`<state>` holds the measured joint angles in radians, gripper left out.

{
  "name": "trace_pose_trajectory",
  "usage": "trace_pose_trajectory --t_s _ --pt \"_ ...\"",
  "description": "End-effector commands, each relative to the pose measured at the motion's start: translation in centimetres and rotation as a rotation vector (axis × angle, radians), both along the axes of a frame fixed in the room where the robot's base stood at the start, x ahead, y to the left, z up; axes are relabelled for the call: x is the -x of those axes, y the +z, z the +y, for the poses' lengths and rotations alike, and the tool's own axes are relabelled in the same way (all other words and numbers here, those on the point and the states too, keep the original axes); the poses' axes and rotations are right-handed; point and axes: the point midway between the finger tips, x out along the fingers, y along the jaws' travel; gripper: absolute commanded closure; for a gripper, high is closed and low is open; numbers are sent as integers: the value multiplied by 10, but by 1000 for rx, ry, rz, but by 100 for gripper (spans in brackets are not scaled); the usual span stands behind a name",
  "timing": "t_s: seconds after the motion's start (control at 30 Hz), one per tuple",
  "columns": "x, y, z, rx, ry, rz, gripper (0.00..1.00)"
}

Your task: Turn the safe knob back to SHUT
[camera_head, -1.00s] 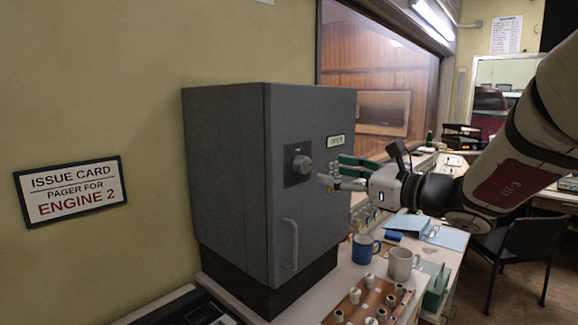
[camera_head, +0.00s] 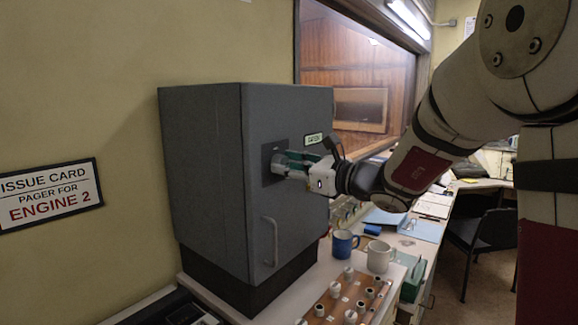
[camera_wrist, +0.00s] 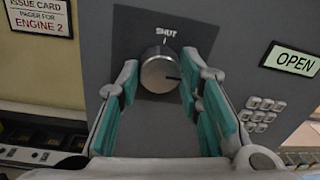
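The grey safe (camera_head: 205,190) stands on the counter with its door shut. Its round metal knob (camera_wrist: 160,70) sits on a dark plate under the word SHUT in the wrist view. The knob's dark pointer line is turned to the right, away from SHUT. A lit sign (camera_wrist: 291,59) beside it reads OPEN. My gripper (camera_wrist: 168,82) is open, its teal-padded fingers on either side of the knob, with gaps still showing. In the head view my gripper (camera_head: 283,163) is at the door and hides the knob.
The door has a vertical handle (camera_head: 271,241) below the knob. A keypad (camera_wrist: 260,113) lies right of the knob. A blue mug (camera_head: 343,244), a white mug (camera_head: 379,258) and a board of several cylinders (camera_head: 345,300) stand on the counter.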

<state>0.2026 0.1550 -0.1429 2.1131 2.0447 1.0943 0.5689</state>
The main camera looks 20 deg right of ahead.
Motion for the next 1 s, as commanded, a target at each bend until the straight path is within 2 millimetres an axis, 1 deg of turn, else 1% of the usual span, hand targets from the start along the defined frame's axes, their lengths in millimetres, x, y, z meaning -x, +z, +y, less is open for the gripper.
trace_pose_trajectory --t_s 0.03,0.07,0.27,0.47,0.67,1.0 --pt "0 0 0 0 0 0 90" --pt "0 0 0 0 0 0 95" --pt "0 0 0 4 1 -3 95" --pt "-1 -2 0 44 0 -34 95" --pt "-2 -3 1 143 1 -109 95" --pt "-2 -6 1 374 1 -276 95"
